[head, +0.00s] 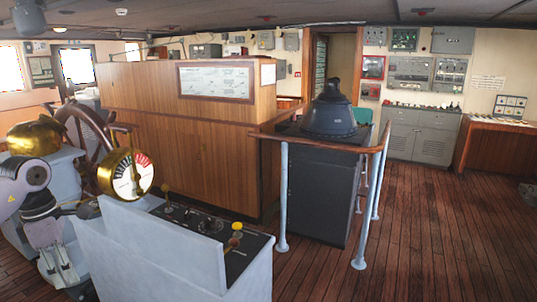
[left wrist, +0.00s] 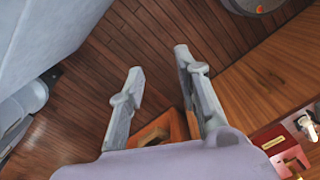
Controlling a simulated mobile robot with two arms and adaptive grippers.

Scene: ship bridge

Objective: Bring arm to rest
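My left arm comes in at the left edge of the head view and bends downward beside the grey console. Its gripper (head: 61,276) points down, low beside the console's left side. In the left wrist view the two fingers of my left gripper (left wrist: 158,61) are spread apart. Only plank floor shows between their tips, and nothing is held. My right arm and right gripper are not seen in either view.
A grey console (head: 150,250) with levers and a brass telegraph (head: 131,174) stands close right of my left arm. The ship's wheel (head: 84,130) is behind it. A railing (head: 283,195) surrounds a dark pedestal (head: 318,190). The plank floor (head: 440,235) at right is clear.

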